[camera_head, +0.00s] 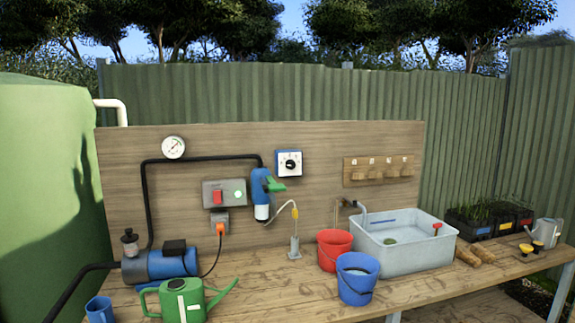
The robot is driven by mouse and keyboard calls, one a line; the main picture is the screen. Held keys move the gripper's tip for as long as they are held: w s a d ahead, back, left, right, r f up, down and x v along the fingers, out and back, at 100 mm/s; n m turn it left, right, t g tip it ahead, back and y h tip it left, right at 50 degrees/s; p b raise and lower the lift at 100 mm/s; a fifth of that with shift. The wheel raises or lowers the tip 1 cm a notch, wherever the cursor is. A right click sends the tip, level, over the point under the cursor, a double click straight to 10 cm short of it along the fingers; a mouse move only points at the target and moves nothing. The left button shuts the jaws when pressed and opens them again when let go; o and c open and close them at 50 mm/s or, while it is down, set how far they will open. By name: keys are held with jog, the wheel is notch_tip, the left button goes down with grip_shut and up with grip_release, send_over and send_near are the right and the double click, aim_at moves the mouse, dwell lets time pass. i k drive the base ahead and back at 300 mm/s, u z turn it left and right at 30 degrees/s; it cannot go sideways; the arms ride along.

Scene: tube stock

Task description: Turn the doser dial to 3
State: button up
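A small square box with a white face and blue edge is fixed to the wooden back board. On it is a round black dial (290,164) with small marks around it. The marks are too small to read, so I cannot tell which number the dial points to. Whether this is the doser dial is not labelled legibly. My gripper is not in view.
The wooden bench (270,290) carries a blue pump (172,263), a green watering can (184,300), a red bucket (334,248), a blue bucket (357,278) and a grey basin (400,247). A switch box (224,193) and a gauge (173,147) are on the board.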

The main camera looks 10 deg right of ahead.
aim_at(290, 164)
jog(key=z, duration=2.3)
jog(key=i, duration=1.1)
jog(key=u, duration=0.45)
